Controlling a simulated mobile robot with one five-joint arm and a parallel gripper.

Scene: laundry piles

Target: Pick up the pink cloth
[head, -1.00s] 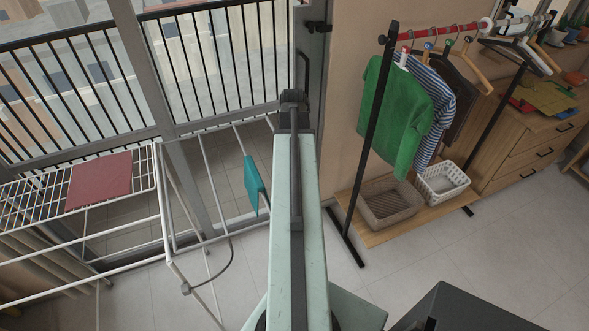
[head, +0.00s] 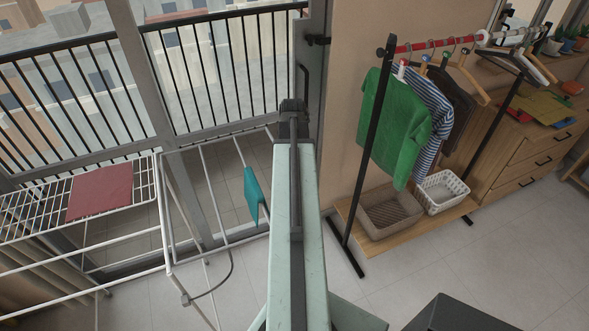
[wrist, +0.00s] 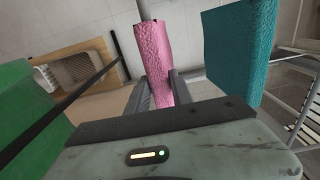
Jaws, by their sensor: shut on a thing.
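The pink cloth (wrist: 152,60) shows in the wrist view as a narrow, textured strip between the two grey fingers. A pale rod end shows at its top; I cannot tell whether the cloth still touches it. My gripper (wrist: 161,88) is shut on the pink cloth. In the head view my arm runs up the middle, and I see neither the pink cloth nor the fingers there.
A teal cloth (head: 251,194) hangs on the white drying rack (head: 163,215), close right of the pink cloth in the wrist view (wrist: 238,48). A red cloth (head: 101,190) lies on the rack. A green shirt (head: 394,125) hangs on a clothes rail, with baskets (head: 390,211) below.

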